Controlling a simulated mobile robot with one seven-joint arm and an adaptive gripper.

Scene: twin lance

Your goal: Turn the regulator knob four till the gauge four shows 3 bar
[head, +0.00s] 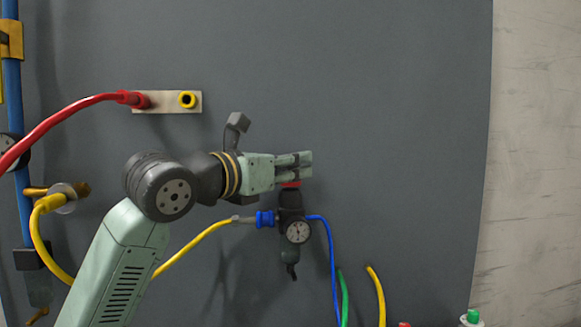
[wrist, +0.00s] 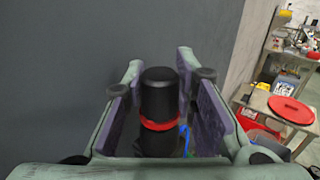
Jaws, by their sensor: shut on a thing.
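My gripper (head: 305,165) reaches in from the left in the head view and is shut on regulator knob four, at the top of a dark regulator (head: 290,203). In the wrist view the black knob (wrist: 158,92) with a red ring below it stands upright between the two purple-padded fingers (wrist: 165,105). In the head view the fingers hide most of the knob, and a red ring shows just under them. Gauge four (head: 298,231) is a small round white dial on the regulator below my gripper. Its needle is too small to read.
A blue connector with a yellow hose (head: 205,240) joins the regulator's left side. A blue hose (head: 329,255) leaves on the right. A plate (head: 167,109) with a red plug and yellow socket is above. The dark panel (head: 410,150) is clear to the right.

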